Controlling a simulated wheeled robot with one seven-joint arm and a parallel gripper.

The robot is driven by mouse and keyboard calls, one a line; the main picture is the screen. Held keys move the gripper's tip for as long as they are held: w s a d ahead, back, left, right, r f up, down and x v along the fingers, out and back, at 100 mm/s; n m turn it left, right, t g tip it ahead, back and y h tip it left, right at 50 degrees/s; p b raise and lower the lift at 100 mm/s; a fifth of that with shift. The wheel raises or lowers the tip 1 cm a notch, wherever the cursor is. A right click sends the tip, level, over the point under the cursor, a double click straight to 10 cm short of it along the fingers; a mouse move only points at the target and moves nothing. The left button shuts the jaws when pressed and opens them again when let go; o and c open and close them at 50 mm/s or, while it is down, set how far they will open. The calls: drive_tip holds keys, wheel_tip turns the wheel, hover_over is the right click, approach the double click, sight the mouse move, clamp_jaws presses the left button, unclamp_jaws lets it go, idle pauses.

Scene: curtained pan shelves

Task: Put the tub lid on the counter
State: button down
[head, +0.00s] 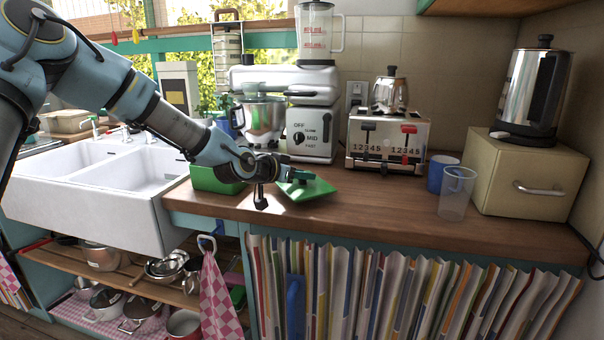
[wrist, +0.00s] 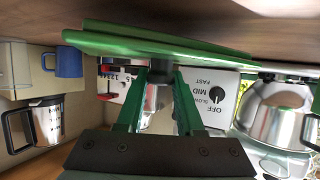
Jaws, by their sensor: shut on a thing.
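The tub lid (head: 308,190) is a flat green square with a knob, low over the wooden counter to the right of the tub. In the head view it looks slightly tilted; I cannot tell whether its edge touches the counter. My gripper (head: 285,174) is shut on the lid's knob. In the wrist view, which is upside down, the lid (wrist: 150,40) spans the top, close to the counter, and my gripper's green fingers (wrist: 158,82) hold the knob between them. The green tub (head: 214,180) stands on the counter by the sink, partly hidden behind my arm.
A white mixer (head: 312,120) and a toaster (head: 388,143) stand behind the lid. A blue mug (head: 437,172), a clear cup (head: 456,195) and a beige box (head: 530,172) with a kettle (head: 530,95) are to the right. The counter's front stretch (head: 375,205) is clear.

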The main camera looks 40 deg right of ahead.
drive_tip(key=shift+f, duration=0.1)
idle(0.3)
drive_tip(key=shift+f+b, duration=0.65)
drive_tip(key=shift+f, duration=0.05)
drive_tip(key=shift+f, duration=0.2)
drive_tip(key=shift+c, duration=2.3)
unclamp_jaws()
drive_tip(key=c, duration=0.4)
